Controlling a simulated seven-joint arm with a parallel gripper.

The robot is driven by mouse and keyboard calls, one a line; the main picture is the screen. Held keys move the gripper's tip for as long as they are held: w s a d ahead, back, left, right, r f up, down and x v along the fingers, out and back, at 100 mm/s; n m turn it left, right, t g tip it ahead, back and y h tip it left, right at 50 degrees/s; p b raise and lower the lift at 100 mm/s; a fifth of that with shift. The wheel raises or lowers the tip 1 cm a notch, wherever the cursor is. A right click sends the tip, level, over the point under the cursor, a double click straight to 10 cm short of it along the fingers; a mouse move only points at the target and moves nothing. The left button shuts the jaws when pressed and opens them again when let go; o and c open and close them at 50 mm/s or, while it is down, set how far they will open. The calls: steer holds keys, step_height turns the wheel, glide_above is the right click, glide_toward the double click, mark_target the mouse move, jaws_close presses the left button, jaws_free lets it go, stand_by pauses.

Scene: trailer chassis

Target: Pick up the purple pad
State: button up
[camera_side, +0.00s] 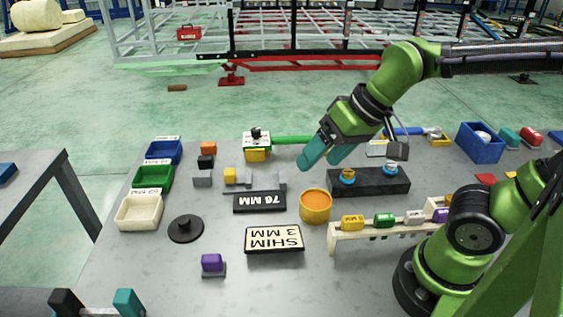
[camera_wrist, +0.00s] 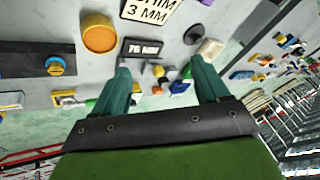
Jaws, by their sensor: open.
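The purple pad (camera_side: 212,262) sits on a small grey block near the front left of the grey table in the side view. I cannot make it out for certain in the wrist view. My gripper (camera_side: 322,160) has teal fingers that are apart, with nothing held between them. It hangs above the back middle of the table, well behind and to the right of the pad. In the wrist view the open fingers (camera_wrist: 160,66) point toward the 76 MM plate (camera_wrist: 140,49).
The SHIM 3 MM plate (camera_side: 274,239), a black disc with a knob (camera_side: 186,228) and an orange round tub (camera_side: 315,206) stand around the pad's area. A white rack (camera_side: 375,231) holds coloured blocks, including another purple one (camera_side: 441,214). Bare table surrounds the pad.

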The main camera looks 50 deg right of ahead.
steer(key=w+a+f+g, duration=0.2)
steer(key=w+a+g, duration=0.1)
steer(key=w+a, duration=0.4)
steer(key=m+g+h, duration=0.2)
steer(key=m+h, duration=0.1)
steer(key=m, duration=0.3)
glide_above(210, 257)
step_height(210, 257, down, 3)
step_height(210, 257, down, 17)
steer(key=shift+r, duration=0.2)
steer(key=c, duration=1.1)
steer(key=shift+c, duration=0.2)
steer(key=shift+r, duration=0.1)
